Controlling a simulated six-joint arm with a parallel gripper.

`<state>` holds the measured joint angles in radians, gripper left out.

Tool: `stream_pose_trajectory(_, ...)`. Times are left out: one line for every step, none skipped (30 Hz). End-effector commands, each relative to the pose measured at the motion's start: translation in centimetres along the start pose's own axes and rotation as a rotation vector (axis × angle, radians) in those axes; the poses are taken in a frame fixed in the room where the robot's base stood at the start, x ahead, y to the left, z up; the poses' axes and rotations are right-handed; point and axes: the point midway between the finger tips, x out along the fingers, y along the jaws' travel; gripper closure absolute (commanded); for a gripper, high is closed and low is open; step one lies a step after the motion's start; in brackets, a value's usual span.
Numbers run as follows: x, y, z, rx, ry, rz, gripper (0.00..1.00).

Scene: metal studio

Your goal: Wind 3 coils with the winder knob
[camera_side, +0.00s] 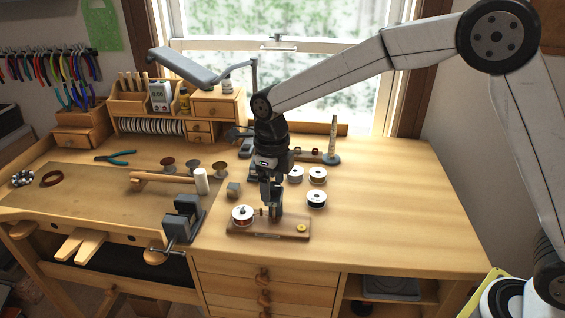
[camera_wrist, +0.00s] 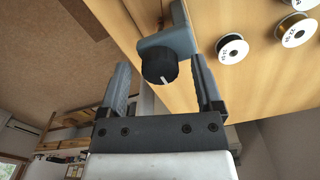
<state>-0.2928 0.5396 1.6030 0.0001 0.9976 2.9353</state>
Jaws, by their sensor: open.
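The winder stands on a small wooden base (camera_side: 262,236) at the front middle of the bench. A white spool (camera_side: 242,215) sits on the base's left end, and a brass disc (camera_side: 302,228) on its right. The grey winder bracket (camera_side: 276,203) rises between them; it also shows in the wrist view (camera_wrist: 168,44). The dark round winder knob (camera_wrist: 158,68) has a white pointer line. My gripper (camera_side: 270,188) points down at the bracket. In the wrist view my gripper (camera_wrist: 160,64) is open, its fingers on either side of the knob with gaps visible.
Several white spools, such as one with a dark centre (camera_side: 316,199), stand right of my gripper. The bench's right side is clear.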

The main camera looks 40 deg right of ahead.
Motion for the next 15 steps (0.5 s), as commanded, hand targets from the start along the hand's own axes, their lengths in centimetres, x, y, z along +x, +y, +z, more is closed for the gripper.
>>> stream_pose_trajectory(0.0, 0.0, 0.0, 0.000, 0.001, 0.000, 0.16)
stream_pose_trajectory(-0.1, 0.0, 0.0, 0.000, 0.001, 0.000, 0.16)
stream_pose_trajectory(-0.1, 0.0, 0.0, 0.000, 0.000, 0.000, 0.16)
stream_pose_trajectory(-0.2, 0.0, 0.0, 0.000, 0.000, 0.000, 0.16)
stream_pose_trajectory(-0.4, 0.0, 0.0, 0.000, 0.000, 0.000, 0.16)
stream_pose_trajectory(-0.6, 0.0, 0.0, 0.000, 0.000, 0.000, 0.16)
stream_pose_trajectory(-0.8, 0.0, 0.0, 0.000, 0.000, 0.000, 0.16)
stream_pose_trajectory(-1.1, 0.0, 0.0, 0.000, 0.000, 0.000, 0.16)
stream_pose_trajectory(-1.4, 0.0, 0.0, 0.000, -0.001, 0.000, 0.16)
stream_pose_trajectory(-1.8, 0.0, 0.0, 0.000, -0.002, 0.000, 0.16)
stream_pose_trajectory(-2.1, 0.0, 0.0, 0.000, -0.002, 0.000, 0.16)
stream_pose_trajectory(-2.6, 0.0, 0.0, 0.000, -0.002, 0.000, 0.16)
stream_pose_trajectory(-3.0, 0.0, 0.0, 0.000, -0.003, -0.001, 0.16)
stream_pose_trajectory(-3.4, 0.0, 0.1, 0.000, -0.003, -0.001, 0.16)
stream_pose_trajectory(-3.9, 0.0, 0.1, 0.000, -0.003, -0.001, 0.16)
